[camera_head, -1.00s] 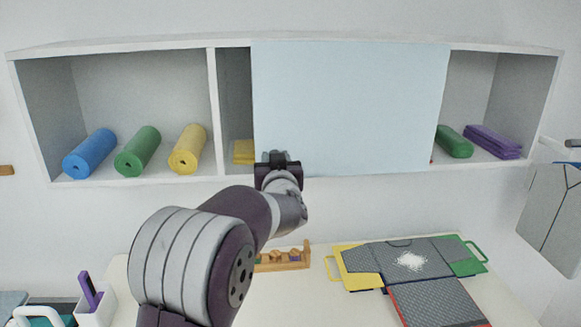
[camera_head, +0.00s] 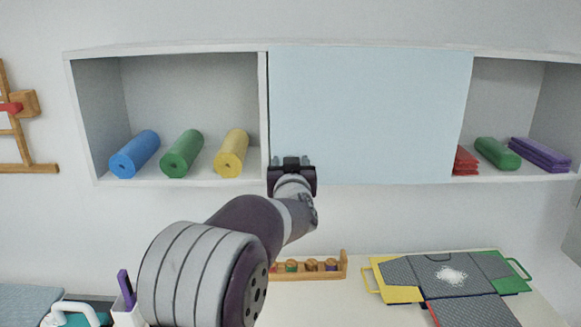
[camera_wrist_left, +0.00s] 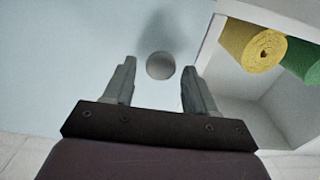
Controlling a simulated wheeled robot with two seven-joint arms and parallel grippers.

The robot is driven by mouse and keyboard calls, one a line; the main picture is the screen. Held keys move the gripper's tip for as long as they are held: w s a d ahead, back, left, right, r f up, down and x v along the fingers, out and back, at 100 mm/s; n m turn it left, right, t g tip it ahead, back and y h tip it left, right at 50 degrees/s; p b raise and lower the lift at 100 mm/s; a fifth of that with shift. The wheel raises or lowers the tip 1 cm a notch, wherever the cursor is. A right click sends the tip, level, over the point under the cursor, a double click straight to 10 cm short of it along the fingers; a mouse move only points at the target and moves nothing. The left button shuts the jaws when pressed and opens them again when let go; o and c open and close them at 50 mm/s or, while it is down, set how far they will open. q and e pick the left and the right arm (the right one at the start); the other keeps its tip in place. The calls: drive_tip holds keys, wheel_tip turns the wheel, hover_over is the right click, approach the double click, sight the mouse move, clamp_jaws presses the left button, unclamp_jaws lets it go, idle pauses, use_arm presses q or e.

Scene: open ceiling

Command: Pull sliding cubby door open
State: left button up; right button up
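The sliding cubby door (camera_head: 370,110) is a flat pale blue panel over the middle of the white wall cubby (camera_head: 165,52). Its left edge is at the left divider, and the right section shows partly uncovered. My left gripper (camera_head: 291,161) is at the door's lower left corner. In the left wrist view, the door (camera_wrist_left: 60,60) fills the left side and carries a round grey knob (camera_wrist_left: 160,65). The fingers of my left gripper (camera_wrist_left: 159,68) are apart, with the knob between their tips and gaps visible on both sides. My right gripper is not in view.
Blue (camera_head: 135,154), green (camera_head: 182,154) and yellow (camera_head: 231,153) rolls lie in the left section. Red (camera_head: 465,161), green (camera_head: 497,153) and purple (camera_head: 540,154) items lie at right. A desk (camera_head: 350,300) below holds a wooden rack (camera_head: 310,274) and folded mats (camera_head: 440,280).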

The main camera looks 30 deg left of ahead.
use_arm(q)
drive_tip(key=b+v, duration=0.2)
drive_tip(key=v, duration=1)
drive_tip(key=shift+s+d+b, duration=0.2)
drive_tip(key=shift+s+b, duration=0.05)
drive_tip(key=shift+b, duration=0.05)
drive_tip(key=d+f+m+g+h, duration=0.3)
drive_tip(key=d+f+h, duration=0.55)
drive_tip(key=f, duration=0.55)
drive_tip(key=s+d+f+m+g, duration=0.2)
drive_tip(key=s+f+g, duration=0.3)
drive_tip(key=s+f, duration=0.3)
drive_tip(key=s+d+f+m+g+h, duration=0.1)
drive_tip(key=s+d+f+m+g, duration=0.1)
drive_tip(key=s+f+g, duration=0.3)
drive_tip(key=s+d+f, duration=0.1)
drive_tip(key=s+f, duration=0.2)
drive_tip(key=f, duration=0.2)
drive_tip(key=shift+d+f+g, duration=0.4)
